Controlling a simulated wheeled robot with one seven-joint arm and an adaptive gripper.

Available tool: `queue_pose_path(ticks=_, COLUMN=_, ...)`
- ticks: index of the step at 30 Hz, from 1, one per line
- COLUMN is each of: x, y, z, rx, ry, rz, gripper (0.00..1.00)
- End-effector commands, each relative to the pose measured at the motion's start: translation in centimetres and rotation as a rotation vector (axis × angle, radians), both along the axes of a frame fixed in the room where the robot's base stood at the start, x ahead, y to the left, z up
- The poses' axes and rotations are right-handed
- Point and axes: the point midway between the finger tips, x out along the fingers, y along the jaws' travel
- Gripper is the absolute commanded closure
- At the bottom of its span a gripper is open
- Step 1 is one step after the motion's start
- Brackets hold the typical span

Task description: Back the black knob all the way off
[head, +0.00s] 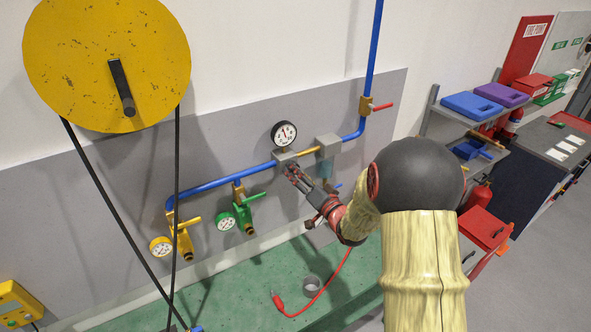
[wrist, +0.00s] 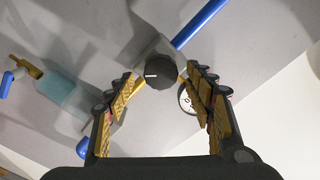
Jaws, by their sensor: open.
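The black knob (wrist: 160,74) shows in the wrist view, round with a white mark on its face, mounted on a grey block on the pipe. My gripper (wrist: 161,82) is open, with one yellow-padded finger on each side of the knob and a gap visible on both sides. In the head view my gripper (head: 290,170) is at the grey regulator block (head: 285,156) below the white gauge (head: 284,133), and the knob is hidden behind it. The gauge (wrist: 188,100) is partly covered by the right finger in the wrist view.
A blue pipe (head: 225,182) runs along the grey wall panel. Green (head: 243,212) and yellow (head: 180,238) valves hang at left; a clear-bowled filter (head: 326,166) is close right of my gripper. A red cable (head: 325,288) and grey ring (head: 312,285) lie on the green bench.

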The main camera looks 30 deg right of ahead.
Motion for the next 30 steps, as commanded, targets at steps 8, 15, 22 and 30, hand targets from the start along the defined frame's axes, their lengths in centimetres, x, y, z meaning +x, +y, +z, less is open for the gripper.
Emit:
queue_pose_path(ticks=8, x=2.2, y=0.1, z=0.0, rx=0.000, ry=0.001, rz=0.000, gripper=0.46)
queue_pose_path(ticks=15, x=2.2, y=0.1, z=0.0, rx=-0.001, ry=0.001, rz=0.000, gripper=0.46)
queue_pose_path(ticks=22, x=2.2, y=0.1, z=0.0, rx=-0.001, ry=0.001, rz=0.000, gripper=0.59)
queue_pose_path(ticks=30, x=2.2, y=0.1, z=-0.1, rx=-0.001, ry=0.001, rz=0.000, gripper=0.74)
